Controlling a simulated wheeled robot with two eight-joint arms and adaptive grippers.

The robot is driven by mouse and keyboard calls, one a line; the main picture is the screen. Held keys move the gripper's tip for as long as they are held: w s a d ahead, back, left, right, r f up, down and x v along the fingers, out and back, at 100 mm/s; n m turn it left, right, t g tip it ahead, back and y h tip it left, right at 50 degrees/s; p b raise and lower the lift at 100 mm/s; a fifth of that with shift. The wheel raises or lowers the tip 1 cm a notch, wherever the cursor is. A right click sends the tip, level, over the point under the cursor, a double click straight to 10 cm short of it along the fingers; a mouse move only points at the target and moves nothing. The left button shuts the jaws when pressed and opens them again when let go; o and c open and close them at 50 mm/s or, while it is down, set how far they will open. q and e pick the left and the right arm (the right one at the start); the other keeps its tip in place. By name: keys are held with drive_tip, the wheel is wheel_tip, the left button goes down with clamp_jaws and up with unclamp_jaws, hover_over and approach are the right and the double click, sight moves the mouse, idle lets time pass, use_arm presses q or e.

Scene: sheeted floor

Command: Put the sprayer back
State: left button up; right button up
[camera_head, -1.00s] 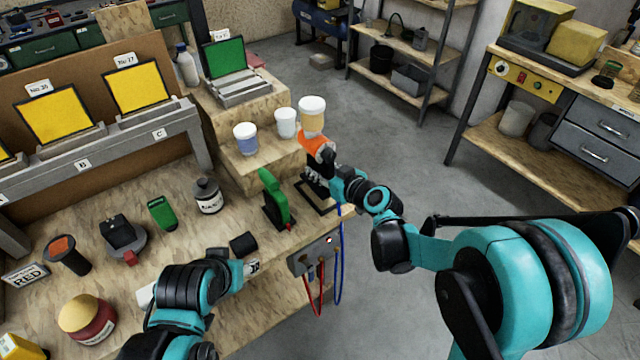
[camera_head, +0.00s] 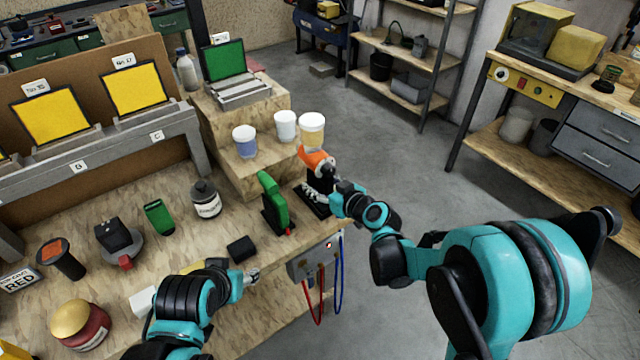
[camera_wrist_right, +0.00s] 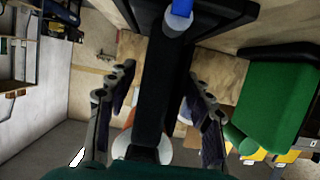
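The sprayer has an orange body (camera_head: 318,160), a pale cup (camera_head: 312,130) on top and a dark handle. It is upright at the right edge of the workbench. My right gripper (camera_head: 316,194) is around the handle, low down near a black stand. A blue hose end (camera_wrist_right: 182,8) shows there. Whether the sprayer rests fully in the stand is hidden. My left gripper (camera_head: 252,275) is low over the bench's front edge; its fingers are too small to read.
A green tool (camera_head: 274,205) stands just left of the sprayer. A blue cup (camera_head: 245,142) and a white cup (camera_head: 286,126) sit on the wooden step behind. A grey box (camera_head: 318,262) with red and blue cables hangs at the bench edge. Floor to the right is clear.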

drive_tip(key=shift+r, duration=0.1)
drive_tip(key=shift+s+d+r, duration=0.2)
drive_tip(key=shift+s+d, duration=0.05)
drive_tip(key=s+d+r+m+g+h+p, duration=0.1)
drive_tip(key=s+d+m+h, duration=0.1)
drive_tip(key=s+d, duration=0.4)
drive_tip(key=s+d+r+m+g+h+p, duration=0.2)
drive_tip(key=s+d, duration=0.3)
drive_tip(key=s, duration=0.7)
drive_tip(key=s+d+r+m+g+h+p, duration=0.1)
drive_tip(key=s+d+m+h, duration=0.2)
drive_tip(key=s+d, duration=0.3)
drive_tip(key=s+h, duration=0.1)
drive_tip(key=s, duration=0.2)
drive_tip(key=shift+s+d+r, duration=0.15)
drive_tip(key=shift+d+r, duration=0.2)
drive_tip(key=shift+r, duration=0.05)
